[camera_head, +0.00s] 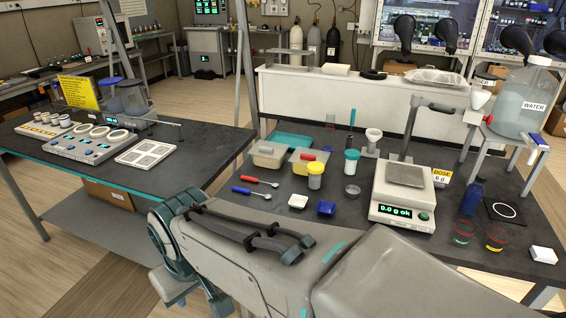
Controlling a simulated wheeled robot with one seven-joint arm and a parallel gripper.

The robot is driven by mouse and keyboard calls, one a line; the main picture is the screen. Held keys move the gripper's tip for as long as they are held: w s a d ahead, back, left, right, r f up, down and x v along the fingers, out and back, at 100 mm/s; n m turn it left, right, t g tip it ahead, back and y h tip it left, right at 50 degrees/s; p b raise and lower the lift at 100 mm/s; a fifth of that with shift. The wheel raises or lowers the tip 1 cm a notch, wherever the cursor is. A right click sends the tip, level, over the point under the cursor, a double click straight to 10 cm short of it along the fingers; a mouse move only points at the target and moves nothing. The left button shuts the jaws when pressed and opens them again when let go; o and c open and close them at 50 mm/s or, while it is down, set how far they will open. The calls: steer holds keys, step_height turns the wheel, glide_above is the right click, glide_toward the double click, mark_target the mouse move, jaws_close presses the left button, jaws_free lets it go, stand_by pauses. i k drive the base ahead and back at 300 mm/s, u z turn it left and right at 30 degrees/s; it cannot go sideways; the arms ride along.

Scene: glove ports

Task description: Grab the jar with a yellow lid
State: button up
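The jar with a yellow lid (316,176) stands upright on the dark right-hand table, near its middle. Its body is pale and see-through, and nothing hides it from this camera. A similar jar with a teal lid (351,163) stands behind it to the right. My arm crosses the front of the view, and its left end is a dark teal joint. I make out no gripper fingers, so my gripper is not in view. Nothing of mine touches the jar.
Tubs (268,155) stand behind the jar. A scale (404,196) stands right. A water jug (523,98) is far right. A gap separates the left table (200,150).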

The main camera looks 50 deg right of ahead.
mark_target(314, 182)
steer(key=z, duration=0.65)
steer(key=i, duration=0.8)
steer(key=z, duration=1.2)
steer(key=i, duration=0.4)
steer(key=z, duration=0.35)
